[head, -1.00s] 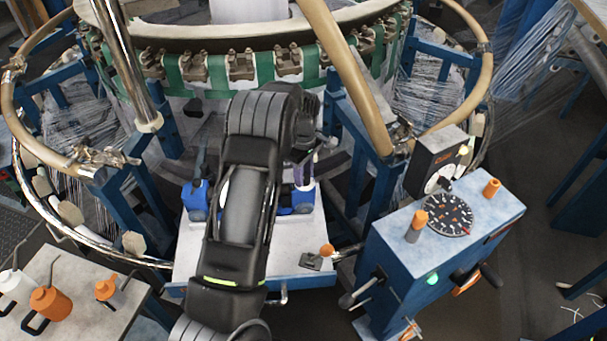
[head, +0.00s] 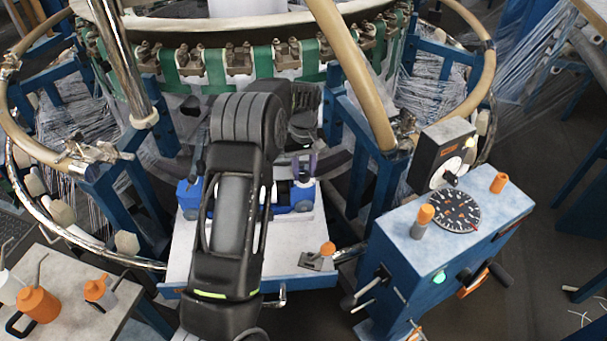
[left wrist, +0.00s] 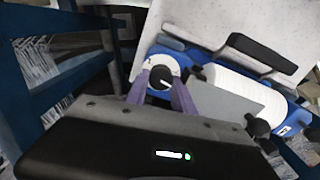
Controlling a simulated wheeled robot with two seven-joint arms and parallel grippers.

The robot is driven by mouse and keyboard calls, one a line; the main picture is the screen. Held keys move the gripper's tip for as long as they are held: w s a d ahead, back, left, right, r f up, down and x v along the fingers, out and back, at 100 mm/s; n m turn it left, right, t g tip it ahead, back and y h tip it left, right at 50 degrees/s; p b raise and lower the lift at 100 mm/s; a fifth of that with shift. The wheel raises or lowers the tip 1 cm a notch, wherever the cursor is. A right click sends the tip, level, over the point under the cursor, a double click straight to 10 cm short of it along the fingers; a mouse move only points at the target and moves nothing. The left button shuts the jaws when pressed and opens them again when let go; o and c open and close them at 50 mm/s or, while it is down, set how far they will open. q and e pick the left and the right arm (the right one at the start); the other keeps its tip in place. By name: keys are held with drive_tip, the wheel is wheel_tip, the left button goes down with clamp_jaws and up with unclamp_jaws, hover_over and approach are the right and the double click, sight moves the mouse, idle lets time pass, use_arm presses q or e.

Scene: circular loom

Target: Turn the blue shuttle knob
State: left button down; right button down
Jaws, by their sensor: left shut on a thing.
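The blue shuttle (head: 292,204) lies on the pale table under the loom, partly hidden behind my left arm. In the left wrist view its blue body (left wrist: 199,82) holds a white bobbin (left wrist: 240,92). Its knob (left wrist: 160,82), dark with a pale mark on a white round face, is at one end. My left gripper (left wrist: 160,88) has its purple fingers on either side of the knob, shut on it. In the head view the gripper (head: 303,176) points down at the shuttle's right end, and the knob is hard to make out there.
A blue control box (head: 440,255) with a dial and orange knobs stands at the right. The loom ring (head: 482,75) and blue posts surround the shuttle table (head: 200,262). A side table (head: 92,318) with orange cans is at lower left.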

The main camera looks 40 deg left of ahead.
sight(305, 173)
use_arm(q)
drive_tip(key=m+b, duration=0.1)
drive_tip(key=m, duration=0.2)
drive_tip(key=shift+w+m, duration=0.1)
drive_tip(key=shift+m, duration=0.3)
drive_tip(key=shift+d+m+b, duration=0.1)
drive_tip(key=shift+m+b, duration=0.45)
drive_tip(key=shift+m, duration=1.45)
drive_tip(key=c, duration=1.3)
unclamp_jaws()
drive_tip(key=shift+c, duration=0.2)
drive_tip(key=shift+r, duration=0.15)
drive_tip(key=shift+r+b, duration=0.45)
drive_tip(key=shift+r, duration=3.35)
